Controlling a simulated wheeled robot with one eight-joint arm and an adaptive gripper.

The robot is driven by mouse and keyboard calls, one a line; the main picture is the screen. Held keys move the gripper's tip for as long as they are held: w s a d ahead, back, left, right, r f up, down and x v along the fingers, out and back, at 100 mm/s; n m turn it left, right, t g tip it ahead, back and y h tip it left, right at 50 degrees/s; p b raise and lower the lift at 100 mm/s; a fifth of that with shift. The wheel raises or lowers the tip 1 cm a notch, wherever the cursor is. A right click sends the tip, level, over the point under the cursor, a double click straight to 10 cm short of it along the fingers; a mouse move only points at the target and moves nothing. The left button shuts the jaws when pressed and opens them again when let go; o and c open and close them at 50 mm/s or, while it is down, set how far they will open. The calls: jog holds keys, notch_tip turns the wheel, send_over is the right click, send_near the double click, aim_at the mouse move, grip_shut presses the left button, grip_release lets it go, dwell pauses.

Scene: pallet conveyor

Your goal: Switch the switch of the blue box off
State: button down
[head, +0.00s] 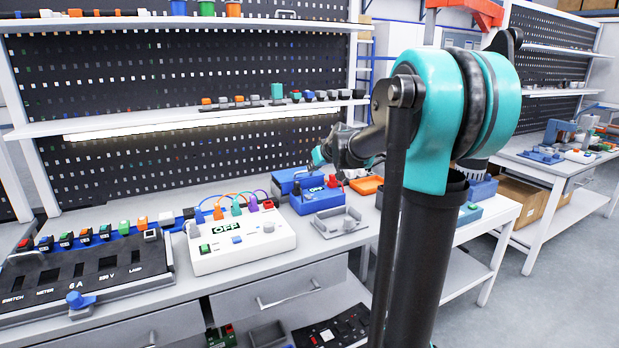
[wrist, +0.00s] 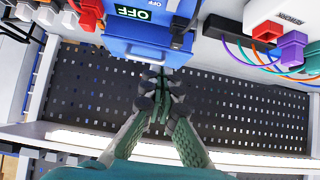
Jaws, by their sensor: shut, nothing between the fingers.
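The blue box (head: 318,203) stands on the workbench, with an OFF label on its top face. In the wrist view the blue box (wrist: 147,48) is at the top, upside down, its OFF label readable. A small dark lever-like part, probably the switch (wrist: 181,28), stands on its face there; which way it is set I cannot tell. My gripper (head: 318,158) is above and behind the box in the head view. In the wrist view my gripper (wrist: 162,80) is shut and empty, its fingertips close to the box's edge. Whether they touch it I cannot tell.
A white box (head: 240,243) with coloured cables and its own OFF label stands left of the blue box. A grey fixture (head: 338,222) sits in front, and an orange part (head: 367,185) to the right. A shelf (head: 190,117) runs behind.

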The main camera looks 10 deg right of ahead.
jog(key=shift+w+r+v, duration=0.1)
jog(key=shift+r+v, duration=0.05)
jog(key=shift+v, duration=0.55)
jog(key=shift+w+r+v, duration=0.1)
jog(key=shift+v, duration=0.6)
jog(key=s+f+g, duration=0.1)
jog(key=s+f, duration=0.3)
jog(key=s, duration=0.1)
jog(key=s+f+m+g, duration=0.1)
jog(key=s+f, duration=0.3)
jog(key=s, duration=0.2)
jog(key=s+f+h, duration=0.1)
jog(key=s+f, duration=0.3)
jog(key=s, duration=0.1)
jog(key=shift+s+a+f+g, duration=0.1)
jog(key=shift+s+f+g, duration=0.2)
jog(key=shift+f+g, duration=0.1)
jog(key=s+d+f+m+g+h, duration=0.1)
jog(key=s+f, duration=0.5)
jog(key=s, duration=0.4)
jog(key=s+d+f+m+g+h, duration=0.1)
jog(key=s+d+f, duration=0.1)
jog(key=s+f, duration=0.5)
jog(key=s, duration=0.3)
jog(key=shift+s+f+m+g, duration=0.25)
jog(key=shift+s+m+g, duration=0.05)
jog(key=shift+g, duration=0.1)
